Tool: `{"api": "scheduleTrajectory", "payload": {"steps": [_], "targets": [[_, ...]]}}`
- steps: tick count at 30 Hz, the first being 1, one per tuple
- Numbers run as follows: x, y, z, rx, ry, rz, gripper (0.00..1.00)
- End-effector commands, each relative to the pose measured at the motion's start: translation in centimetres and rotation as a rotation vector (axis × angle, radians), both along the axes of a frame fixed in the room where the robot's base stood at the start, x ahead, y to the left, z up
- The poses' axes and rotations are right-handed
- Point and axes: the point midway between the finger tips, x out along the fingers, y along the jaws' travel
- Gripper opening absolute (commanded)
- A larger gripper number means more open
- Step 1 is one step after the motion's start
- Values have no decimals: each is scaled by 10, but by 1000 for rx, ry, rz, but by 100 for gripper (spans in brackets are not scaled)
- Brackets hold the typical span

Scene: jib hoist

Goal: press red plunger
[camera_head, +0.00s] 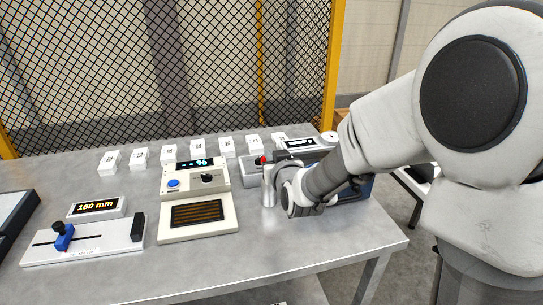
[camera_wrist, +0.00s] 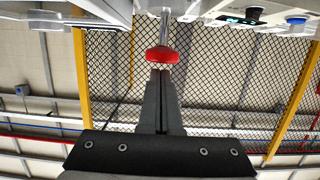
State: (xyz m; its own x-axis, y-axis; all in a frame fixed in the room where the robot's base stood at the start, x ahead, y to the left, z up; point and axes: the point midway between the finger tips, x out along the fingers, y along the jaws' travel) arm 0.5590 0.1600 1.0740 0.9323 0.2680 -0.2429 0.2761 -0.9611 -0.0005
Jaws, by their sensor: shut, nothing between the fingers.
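The red plunger (camera_head: 263,160) shows as a small red cap at the top of a silver post (camera_head: 268,188) on the grey table, right of the middle. In the wrist view, which looks upside down, the red cap (camera_wrist: 163,54) sits on a slim metal rod (camera_wrist: 166,25). My gripper (camera_wrist: 160,69) is shut and empty. Its fingertips line up with the cap and appear at or very close to it; I cannot tell whether they touch. In the head view my wrist partly hides the area right of the post, and the fingertips are hard to make out.
Left of the post are a cream panel (camera_head: 167,192) with a blue button and black knob, a dark grille (camera_head: 197,213) and a slider unit (camera_head: 88,243). White labelled blocks (camera_head: 169,153) line the back before a mesh fence (camera_head: 230,70). The front table is clear.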

Motion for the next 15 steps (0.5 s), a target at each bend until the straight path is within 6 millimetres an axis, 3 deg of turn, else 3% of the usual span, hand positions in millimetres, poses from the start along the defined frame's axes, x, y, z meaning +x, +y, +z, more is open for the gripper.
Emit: {"api": "scheduleTrajectory", "payload": {"steps": [7,15], "targets": [[0,0,-5,0,0,0,0],[0,0,-31,0,-1,1,0]]}}
